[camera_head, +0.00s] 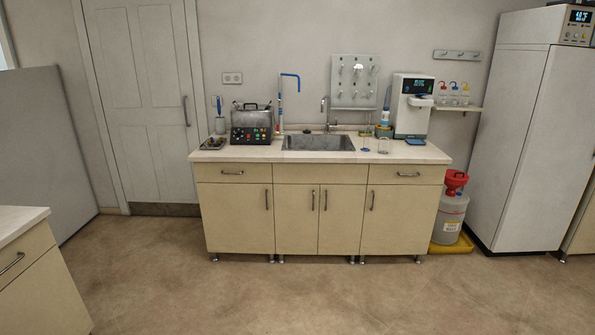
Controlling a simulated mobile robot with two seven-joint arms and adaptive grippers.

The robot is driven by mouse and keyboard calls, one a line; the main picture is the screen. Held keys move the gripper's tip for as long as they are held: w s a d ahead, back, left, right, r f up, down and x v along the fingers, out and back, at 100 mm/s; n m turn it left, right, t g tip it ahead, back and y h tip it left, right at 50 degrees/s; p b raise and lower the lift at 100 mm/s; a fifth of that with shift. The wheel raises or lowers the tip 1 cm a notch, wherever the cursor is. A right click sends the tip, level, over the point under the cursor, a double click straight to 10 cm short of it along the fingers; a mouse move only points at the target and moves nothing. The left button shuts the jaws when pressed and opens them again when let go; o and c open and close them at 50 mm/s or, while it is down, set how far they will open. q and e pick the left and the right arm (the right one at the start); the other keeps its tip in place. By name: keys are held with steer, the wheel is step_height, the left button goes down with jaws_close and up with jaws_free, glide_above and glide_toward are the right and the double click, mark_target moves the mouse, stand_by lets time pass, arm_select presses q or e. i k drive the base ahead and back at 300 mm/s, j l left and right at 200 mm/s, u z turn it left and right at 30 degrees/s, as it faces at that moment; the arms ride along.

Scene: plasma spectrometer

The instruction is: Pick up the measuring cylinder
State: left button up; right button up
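A slim clear vessel on a blue base, which looks like the measuring cylinder (366,144), stands upright on the counter just right of the sink. It is small and hard to make out at this distance. A short clear glass beaker (383,146) stands to its right, apart from it. Neither of my grippers is in view.
The counter (425,155) stands against the back wall with a sink (318,143) in it. A white dispenser (412,105) is behind the glassware. A red-topped waste container (450,212) and a tall white cabinet (515,140) stand right. The floor before the counter is clear.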

mark_target(366, 148)
steer(key=i, duration=3.3)
steer(key=i+z, duration=0.15)
steer(key=i, duration=0.25)
steer(key=i+j+z, duration=0.2)
steer(key=i, duration=0.25)
